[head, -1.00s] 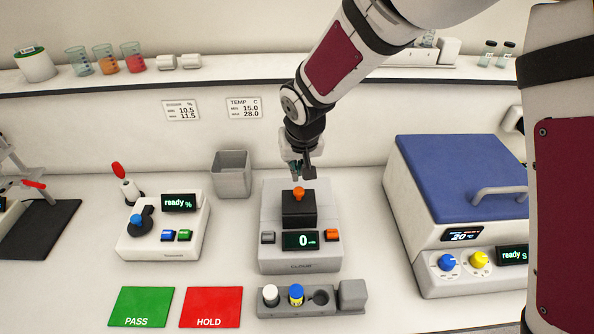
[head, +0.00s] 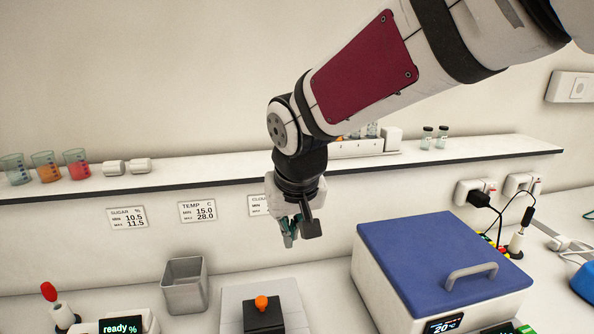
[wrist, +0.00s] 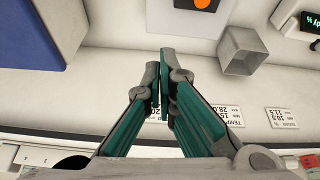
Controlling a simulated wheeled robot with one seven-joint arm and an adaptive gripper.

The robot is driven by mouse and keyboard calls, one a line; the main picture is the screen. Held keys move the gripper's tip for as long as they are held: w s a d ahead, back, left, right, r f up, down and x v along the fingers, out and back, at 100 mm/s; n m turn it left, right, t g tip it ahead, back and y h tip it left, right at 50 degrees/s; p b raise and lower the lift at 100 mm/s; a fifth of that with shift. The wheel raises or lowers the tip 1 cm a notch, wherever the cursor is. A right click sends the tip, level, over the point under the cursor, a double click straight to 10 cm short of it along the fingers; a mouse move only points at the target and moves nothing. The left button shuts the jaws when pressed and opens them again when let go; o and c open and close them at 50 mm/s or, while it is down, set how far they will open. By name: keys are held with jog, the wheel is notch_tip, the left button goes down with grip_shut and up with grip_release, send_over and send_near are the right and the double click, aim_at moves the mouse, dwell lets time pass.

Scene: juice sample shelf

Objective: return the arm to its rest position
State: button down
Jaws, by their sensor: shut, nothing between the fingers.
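My gripper (head: 289,238) hangs from my arm in the upper middle of the head view, with its fingers pointing down. It is in the air above the bench, in front of the wall and the shelf edge. In the wrist view my gripper (wrist: 160,90) shows its teal fingers together with nothing between them. Below it in the head view is a grey instrument with a black block and an orange knob (head: 261,303); the gripper is well clear of it.
A grey bin (head: 185,287) stands left of the instrument. A blue-lidded white box (head: 440,262) stands to the right. A wall shelf (head: 220,172) with beakers and vials runs behind my arm. Plugs and cables (head: 485,202) are at the far right.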

jog(key=s+d+r+m+h, duration=0.1)
jog(key=s+d+r, duration=0.25)
jog(key=d, duration=0.35)
jog(key=s+d+r+m, duration=0.1)
jog(key=s+d+r, duration=0.2)
jog(key=s+d, duration=0.3)
jog(key=s+d+m+t, duration=0.1)
jog(key=s+d+m, duration=0.1)
jog(key=s+d, duration=0.7)
jog(key=shift+s+d+f, duration=0.2)
jog(key=shift+s+f, duration=0.25)
